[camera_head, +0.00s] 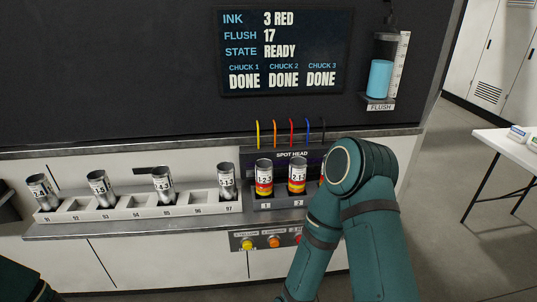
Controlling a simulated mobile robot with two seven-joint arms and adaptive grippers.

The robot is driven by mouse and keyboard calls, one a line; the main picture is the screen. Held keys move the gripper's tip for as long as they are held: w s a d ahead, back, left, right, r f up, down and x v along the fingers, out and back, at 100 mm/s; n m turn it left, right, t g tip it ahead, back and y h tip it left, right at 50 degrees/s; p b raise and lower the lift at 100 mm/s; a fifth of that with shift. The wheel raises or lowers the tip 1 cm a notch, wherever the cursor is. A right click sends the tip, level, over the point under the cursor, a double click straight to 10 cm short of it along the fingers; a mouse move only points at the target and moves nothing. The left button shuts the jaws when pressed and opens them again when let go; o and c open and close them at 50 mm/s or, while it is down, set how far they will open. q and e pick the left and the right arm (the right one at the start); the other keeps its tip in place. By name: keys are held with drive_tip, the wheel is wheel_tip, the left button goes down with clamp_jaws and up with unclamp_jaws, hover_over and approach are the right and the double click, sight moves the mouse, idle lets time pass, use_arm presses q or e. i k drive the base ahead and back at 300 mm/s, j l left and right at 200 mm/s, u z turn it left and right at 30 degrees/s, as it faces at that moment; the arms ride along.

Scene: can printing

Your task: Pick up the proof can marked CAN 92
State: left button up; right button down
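No can with a readable CAN 92 mark shows. The long white rack (135,213) has pockets numbered 91 to 97. Pocket 92 (76,205) looks empty. Silver cans with dark-printed sides stand at pocket 91 (40,189), pocket 93 (101,189), pocket 95 (163,185) and pocket 97 (227,181); the first three lean. Two cans banded red and yellow sit in the spot head, in chuck 1 (264,177) and chuck 2 (297,176). My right arm covers most of chuck 3. Neither gripper shows; only a piece of my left arm is at the lower left.
The screen (284,52) reads INK 3 RED, FLUSH 17, STATE READY, all chucks DONE. A flush cylinder (381,80) holds blue liquid. Buttons (274,241) sit below the spot head. A dark container (8,202) stands left of the rack. A white table (508,143) stands at right.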

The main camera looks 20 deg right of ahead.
sight(263, 167)
drive_tip(key=i+j, duration=0.25)
drive_tip(key=i, duration=0.15)
drive_tip(key=i+j, duration=0.25)
drive_tip(key=i, duration=0.15)
drive_tip(key=i+j+z, duration=0.1)
drive_tip(key=z, duration=1.35)
